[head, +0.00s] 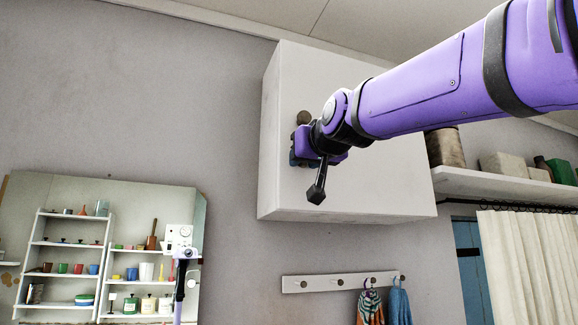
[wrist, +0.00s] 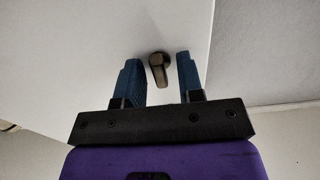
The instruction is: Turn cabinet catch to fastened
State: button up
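The white cabinet (head: 385,190) hangs on the wall, and my gripper (head: 299,150) is at its front, towards the left side. In the wrist view the catch (wrist: 158,66) is a small brownish piece with a rounded end and a short arm, on the white cabinet face (wrist: 70,50). The two blue fingers of my gripper (wrist: 160,75) are open on either side of it, with a narrow gap on each side. In the head view a round brown piece (head: 303,117) shows just above my gripper; whether it is the catch is unclear. My gripper hides the surface behind it.
A shelf (head: 500,185) with boxes is right of the cabinet, above a pale curtain (head: 520,265). A peg rail (head: 320,283) with towels (head: 399,306) is below. A mirror (head: 20,205) at lower left reflects shelves. The wall left of the cabinet is bare.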

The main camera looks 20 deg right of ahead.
grip_shut()
jog(key=shift+m, duration=8.7)
jog(key=shift+o, duration=0.9)
grip_release()
